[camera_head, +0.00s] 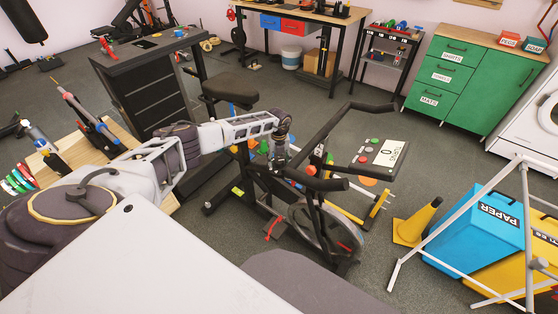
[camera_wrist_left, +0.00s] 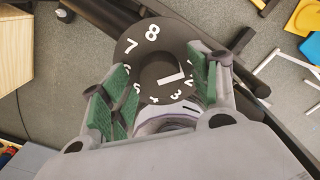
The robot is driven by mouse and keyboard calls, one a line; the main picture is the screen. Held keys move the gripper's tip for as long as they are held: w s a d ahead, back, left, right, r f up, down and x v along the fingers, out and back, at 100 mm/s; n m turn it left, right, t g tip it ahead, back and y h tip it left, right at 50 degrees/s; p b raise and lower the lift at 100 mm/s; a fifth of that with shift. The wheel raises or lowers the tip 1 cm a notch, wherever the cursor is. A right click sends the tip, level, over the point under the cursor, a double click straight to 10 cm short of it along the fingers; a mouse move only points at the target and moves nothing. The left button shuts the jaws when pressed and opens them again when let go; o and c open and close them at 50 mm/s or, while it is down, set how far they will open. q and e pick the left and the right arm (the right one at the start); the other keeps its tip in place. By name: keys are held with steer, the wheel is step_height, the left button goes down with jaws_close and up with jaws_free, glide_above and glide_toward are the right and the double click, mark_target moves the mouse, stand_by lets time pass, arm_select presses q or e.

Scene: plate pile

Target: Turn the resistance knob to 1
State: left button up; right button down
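The resistance knob (camera_wrist_left: 150,70) is a dark round dial with white numbers in the left wrist view; 8, 7 and 3 read clearly, others are partly hidden. A white angled mark shows near its middle; I cannot tell which number it points to. My left gripper (camera_wrist_left: 153,88) is at the knob, its green-padded fingers apart on either side of it. Contact is unclear. In the head view the left gripper (camera_head: 279,155) reaches down to the exercise bike (camera_head: 325,225), hiding the knob. The bike's display (camera_head: 391,153) reads 0 watts. My right gripper is out of view.
The bike's handlebars (camera_head: 325,184) lie close to the right of the left gripper, and its seat (camera_head: 230,90) is behind. A yellow cone (camera_head: 415,222), a white rack (camera_head: 455,222) and a blue bin (camera_head: 478,228) stand at right. A wooden table (camera_head: 85,150) is at left.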

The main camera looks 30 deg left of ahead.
mark_target(279, 161)
arm_select(q)
step_height(279, 161, up, 12)
stand_by(1.1)
steer(key=shift+s+f, duration=0.1)
stand_by(0.5)
